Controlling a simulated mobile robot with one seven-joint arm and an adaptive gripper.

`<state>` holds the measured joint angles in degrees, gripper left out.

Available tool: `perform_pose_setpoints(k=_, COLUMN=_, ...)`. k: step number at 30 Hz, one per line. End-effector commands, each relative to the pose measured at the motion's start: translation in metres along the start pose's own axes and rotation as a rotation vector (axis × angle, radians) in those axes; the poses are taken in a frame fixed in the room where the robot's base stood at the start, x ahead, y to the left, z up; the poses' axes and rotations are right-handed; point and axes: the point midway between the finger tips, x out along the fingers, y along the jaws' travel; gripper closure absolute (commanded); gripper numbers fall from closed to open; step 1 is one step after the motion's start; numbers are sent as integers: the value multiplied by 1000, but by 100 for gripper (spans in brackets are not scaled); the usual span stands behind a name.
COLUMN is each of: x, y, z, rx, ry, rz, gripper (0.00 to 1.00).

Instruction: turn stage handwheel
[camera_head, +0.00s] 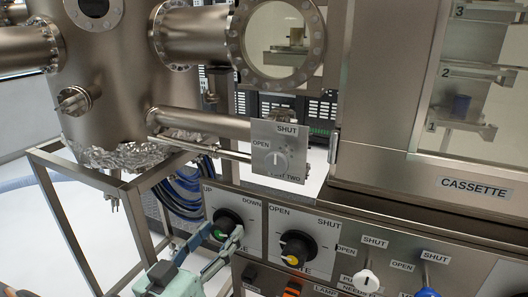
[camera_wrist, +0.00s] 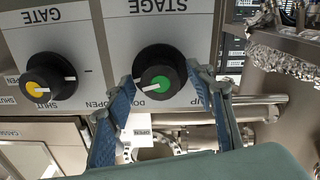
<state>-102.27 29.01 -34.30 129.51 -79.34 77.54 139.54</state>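The stage handwheel is a round black knob (camera_head: 228,221) with a green centre on the lower panel, between UP and DOWN labels. In the wrist view the knob (camera_wrist: 160,72) sits under the word STAGE, upside down, its white mark pointing to the lower left, on the DOWN side. My gripper (camera_head: 219,236) is at the knob from the front and below. In the wrist view its two blue-padded fingers (camera_wrist: 162,74) stand spread on either side of the knob. Narrow gaps seem to show; I cannot tell if either finger touches.
The GATE knob (camera_head: 296,248), black with a yellow centre, is close to the right. Further right are a white knob (camera_head: 366,281) and a blue knob (camera_head: 427,293). A metal frame (camera_head: 132,200) stands left. A SHUT/OPEN plate (camera_head: 278,152) hangs above the panel.

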Motion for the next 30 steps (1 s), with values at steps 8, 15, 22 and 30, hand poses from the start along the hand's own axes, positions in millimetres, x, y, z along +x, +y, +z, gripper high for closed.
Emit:
perform_pose_setpoints(k=8, x=0, y=0, z=0, rx=0, ry=0, rz=0, gripper=82)
perform_pose_setpoints(k=15, x=0, y=0, z=0, rx=-5, ry=0, rz=1, gripper=92)
perform_pose_setpoints(k=22, x=0, y=1, z=-1, rx=-68, ry=0, rz=2, gripper=92)
perform_pose_setpoints(k=30, x=1, y=1, z=-2, rx=-261, ry=0, rz=4, gripper=92)
